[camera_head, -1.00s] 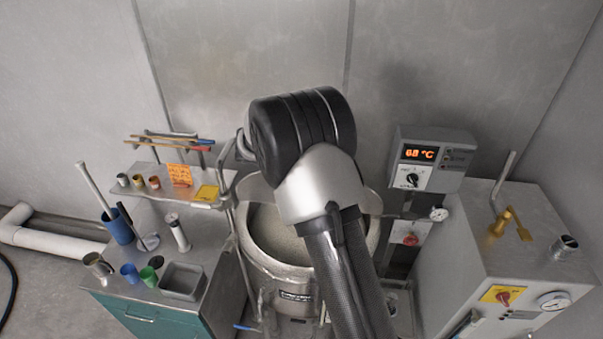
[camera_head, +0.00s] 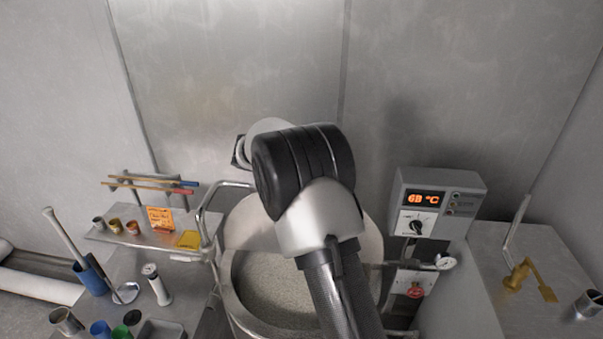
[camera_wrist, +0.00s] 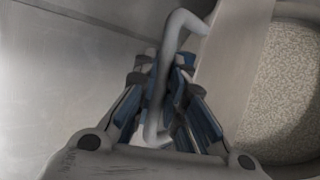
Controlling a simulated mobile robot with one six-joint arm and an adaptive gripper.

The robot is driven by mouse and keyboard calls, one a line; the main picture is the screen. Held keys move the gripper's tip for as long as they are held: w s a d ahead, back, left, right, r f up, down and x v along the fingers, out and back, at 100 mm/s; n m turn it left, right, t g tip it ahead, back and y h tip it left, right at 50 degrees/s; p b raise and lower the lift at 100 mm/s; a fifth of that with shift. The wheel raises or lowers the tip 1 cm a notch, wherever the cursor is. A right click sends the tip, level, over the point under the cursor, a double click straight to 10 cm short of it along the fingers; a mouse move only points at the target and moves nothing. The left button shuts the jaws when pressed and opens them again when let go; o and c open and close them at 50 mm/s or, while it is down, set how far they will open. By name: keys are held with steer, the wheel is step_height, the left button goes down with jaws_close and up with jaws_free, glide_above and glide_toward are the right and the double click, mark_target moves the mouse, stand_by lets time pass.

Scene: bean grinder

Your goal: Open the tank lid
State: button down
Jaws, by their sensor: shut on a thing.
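The tank (camera_head: 232,300) stands in the middle of the head view with its mouth partly uncovered, showing grainy grey-beige contents (camera_head: 275,285). The pale metal lid (camera_head: 243,222) is raised and tilted up behind the mouth; my arm hides its middle. In the wrist view, my gripper (camera_wrist: 165,105) is shut on a bent grey metal handle (camera_wrist: 172,55), with blue-padded fingers on both sides. The flat lid surface (camera_wrist: 232,65) lies right of the handle, and the grainy contents (camera_wrist: 285,95) show beyond it. My gripper is hidden behind my arm in the head view.
A shelf (camera_head: 105,236) with small cups and a curved metal rail (camera_head: 205,205) stand left of the tank. A control box (camera_head: 432,205) reading a temperature, a red knob (camera_head: 416,292) and a cabinet (camera_head: 490,300) are at right. The wall is close behind.

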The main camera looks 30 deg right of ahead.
steer(key=shift+s+f, duration=0.1)
steer(key=c, duration=1.6)
jaws_free()
steer(key=shift+c, duration=0.2)
steer(key=v, duration=1.2)
steer(key=s+a+f+m+y+b, duration=0.2)
steer(key=s+f+b, duration=0.2)
steer(key=s+b, duration=0.45)
steer(key=s+a+f+m+y+b, duration=0.25)
steer(key=s+b, duration=0.25)
steer(key=s, duration=0.6)
steer(key=s+a+f+m+y+b, duration=0.2)
steer(key=s+a+f+b, duration=0.2)
steer(key=s+f+b, duration=0.2)
steer(key=s+a+f+m+y+b, duration=0.2)
steer(key=s+a+f+b, duration=0.2)
steer(key=s+f, duration=0.7)
steer(key=s+b, duration=0.2)
steer(key=s, duration=0.1)
steer(key=shift+a+f+m, duration=0.15)
steer(key=shift+f+m, duration=0.15)
steer(key=shift+m, duration=0.05)
